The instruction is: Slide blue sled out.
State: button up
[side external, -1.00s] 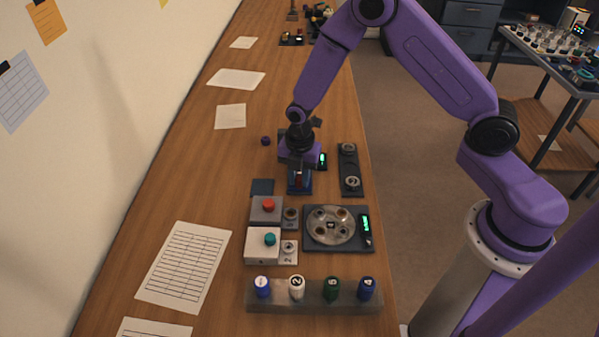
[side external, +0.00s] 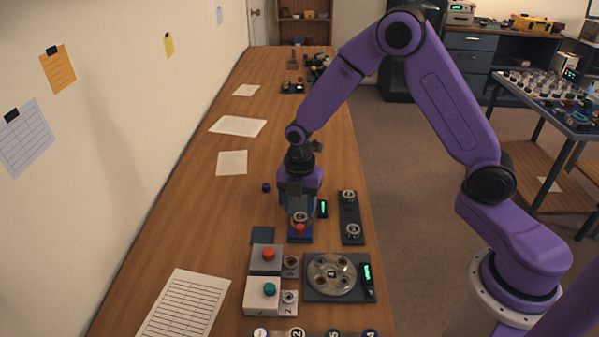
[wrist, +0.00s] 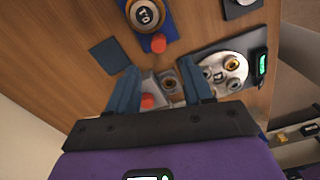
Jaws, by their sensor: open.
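The blue sled (side external: 300,238) lies flat on the wooden bench, just below my gripper in the side view. It carries a round metal piece with dark markings and a red knob (side external: 299,230) at its near edge. In the wrist view the sled (wrist: 172,28) is at the top, with its red knob (wrist: 158,43) facing the fingers. My gripper (side external: 298,210) is open and empty above the sled. In the wrist view its two blue-grey fingers (wrist: 164,84) stand apart and hold nothing. The fingers partly hide the sled's far part in the side view.
A grey box with a red button (side external: 268,254) and a white box with a teal button (side external: 269,289) stand nearby. A round metal plate (side external: 331,274) sits right of them. A dark rail with two discs (side external: 351,217) lies right of my gripper. The bench's left side is mostly clear.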

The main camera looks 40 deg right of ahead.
notch_tip(320, 180, up, 10)
jog(key=shift+r, duration=0.15)
dwell(0.4)
jog(key=s+d+r+m, duration=0.2)
jog(key=s+m, duration=0.3)
jog(key=s, duration=0.9)
jog(key=s+d+r+m, duration=0.2)
jog(key=s+m, duration=0.4)
jog(key=s, duration=0.9)
